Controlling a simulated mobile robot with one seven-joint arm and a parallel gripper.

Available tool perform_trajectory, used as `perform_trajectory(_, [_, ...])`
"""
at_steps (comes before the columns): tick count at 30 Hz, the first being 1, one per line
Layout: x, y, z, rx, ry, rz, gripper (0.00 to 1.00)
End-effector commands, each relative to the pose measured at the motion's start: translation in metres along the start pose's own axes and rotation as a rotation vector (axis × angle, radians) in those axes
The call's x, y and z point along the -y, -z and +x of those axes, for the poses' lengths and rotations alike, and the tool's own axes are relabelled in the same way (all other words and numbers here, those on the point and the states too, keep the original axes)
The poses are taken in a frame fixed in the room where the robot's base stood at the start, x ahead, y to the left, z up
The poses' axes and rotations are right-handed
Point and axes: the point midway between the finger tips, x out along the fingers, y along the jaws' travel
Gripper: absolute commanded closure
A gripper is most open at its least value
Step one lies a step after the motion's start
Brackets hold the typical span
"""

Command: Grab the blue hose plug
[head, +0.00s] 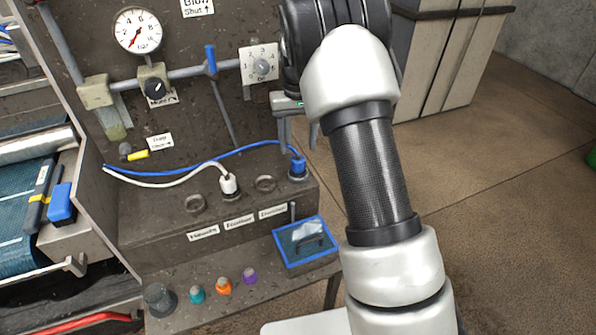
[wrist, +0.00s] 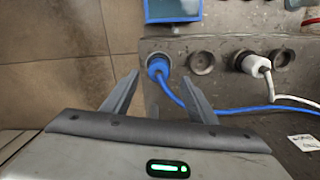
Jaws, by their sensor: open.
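The blue hose plug (head: 298,166) sits in the rightmost socket on the machine's ledge in the head view, with a blue hose running left from it. In the wrist view the blue plug (wrist: 158,66) shows beyond the fingertips, roughly centred between them. My gripper (head: 298,142) is open and empty just above the plug in the head view. Its two fingers also show in the wrist view (wrist: 160,80), one to each side of the plug. I cannot tell whether they touch it.
A white plug (head: 229,184) with a white hose sits in a socket to the left, next to empty sockets (head: 265,183). A blue-rimmed tray (head: 279,262) and several coloured knobs (head: 223,287) are below. A gauge (head: 138,31) and a blue-handled lever (head: 211,60) are on the panel.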

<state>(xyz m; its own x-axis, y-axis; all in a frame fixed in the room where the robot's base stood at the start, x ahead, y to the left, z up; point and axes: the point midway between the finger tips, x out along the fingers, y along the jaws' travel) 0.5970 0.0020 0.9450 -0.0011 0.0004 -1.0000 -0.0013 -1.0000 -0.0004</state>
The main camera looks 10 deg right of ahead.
Motion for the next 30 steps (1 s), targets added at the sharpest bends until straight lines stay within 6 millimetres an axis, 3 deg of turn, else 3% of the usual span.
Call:
perform_trajectory(8, [-0.001,0.000,0.018,0.002,-0.001,0.000,0.47])
perform_trajectory(16, [-0.002,0.002,0.056,0.002,-0.001,-0.001,0.47])
perform_trajectory(23, [-0.002,0.003,0.059,-0.001,-0.001,-0.001,0.47])
perform_trajectory(30, [-0.002,0.003,0.059,-0.001,-0.001,0.000,0.84])
